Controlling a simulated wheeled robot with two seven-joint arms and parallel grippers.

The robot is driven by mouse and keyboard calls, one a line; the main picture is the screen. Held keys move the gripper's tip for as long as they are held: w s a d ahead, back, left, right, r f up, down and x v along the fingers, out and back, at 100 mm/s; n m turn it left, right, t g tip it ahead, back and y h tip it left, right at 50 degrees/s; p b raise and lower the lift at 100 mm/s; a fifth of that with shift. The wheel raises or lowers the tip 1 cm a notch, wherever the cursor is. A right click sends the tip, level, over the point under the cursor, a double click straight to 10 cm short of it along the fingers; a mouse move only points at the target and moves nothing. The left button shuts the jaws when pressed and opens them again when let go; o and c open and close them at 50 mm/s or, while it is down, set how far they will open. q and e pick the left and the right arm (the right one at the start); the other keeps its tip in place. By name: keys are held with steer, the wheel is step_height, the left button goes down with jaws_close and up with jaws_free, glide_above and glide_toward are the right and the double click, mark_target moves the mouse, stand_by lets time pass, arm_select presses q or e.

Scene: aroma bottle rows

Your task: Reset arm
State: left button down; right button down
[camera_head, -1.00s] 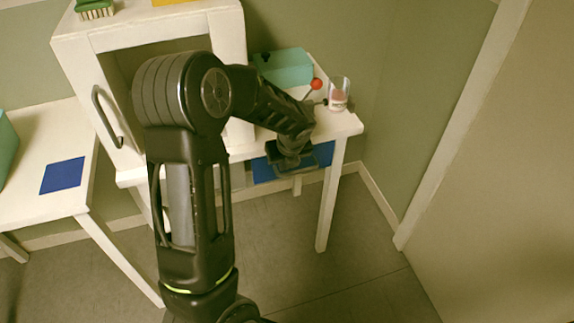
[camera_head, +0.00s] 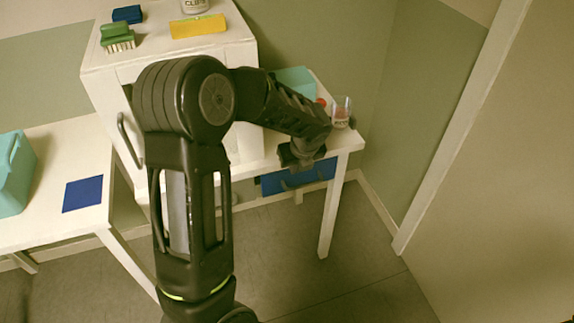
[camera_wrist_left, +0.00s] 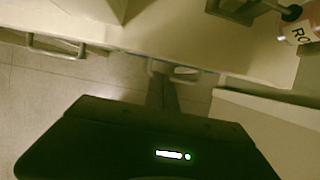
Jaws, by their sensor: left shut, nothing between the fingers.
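My left arm rises through the middle of the head view and bends over to the right. Its gripper (camera_head: 300,158) hangs in front of the white table's front edge, near the blue drawer (camera_head: 298,177). The gripper is shut and holds nothing. In the left wrist view the narrow dark fingers (camera_wrist_left: 161,90) point away from me, with floor and the table front beyond them. My right gripper is not in view.
A white cabinet holds a green brush (camera_head: 116,35) and a yellow block (camera_head: 198,26) on top. Floor at right is clear.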

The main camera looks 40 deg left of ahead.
arm_select(q)
steer(key=shift+s+d+r, duration=0.1)
steer(key=shift+d+r, duration=0.15)
steer(key=shift+r, duration=0.1)
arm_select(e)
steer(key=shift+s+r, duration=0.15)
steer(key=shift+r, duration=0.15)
